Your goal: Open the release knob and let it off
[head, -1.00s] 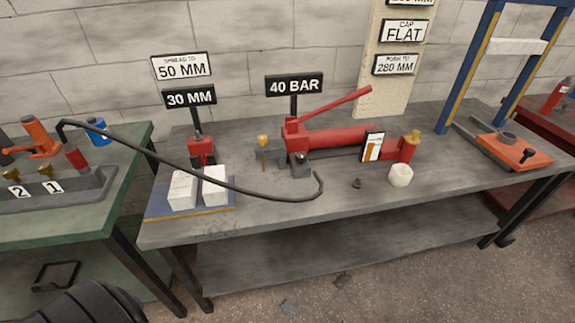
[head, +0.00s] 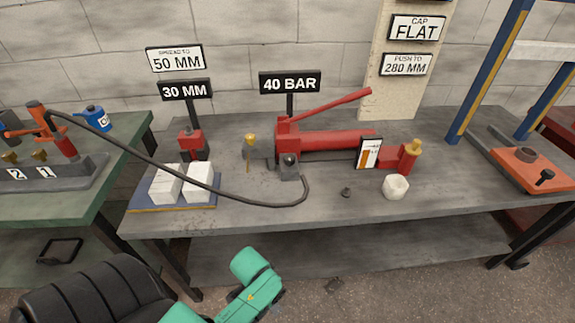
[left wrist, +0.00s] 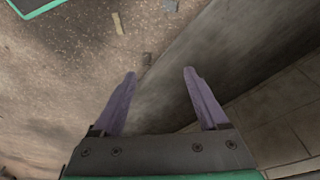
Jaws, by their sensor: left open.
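The red hand pump (head: 335,141) lies on the grey bench, with its red lever slanting up to the right. At its left end is a grey block with a small dark round knob (head: 289,160); I cannot tell how far it is turned. A brass-topped fitting (head: 250,140) stands just left of the pump. My left gripper (left wrist: 160,73) is open and empty in the left wrist view, with floor and the side of a surface behind it. My teal left arm shows low in the head view, in front of the bench and apart from the pump. My right gripper is not in view.
A black hose (head: 222,197) loops across the bench front to the pump's block. White blocks (head: 199,181) sit on a blue plate at left. A white nut-like piece (head: 396,187) and a small dark piece (head: 346,192) lie at right. A blue press frame stands further right.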

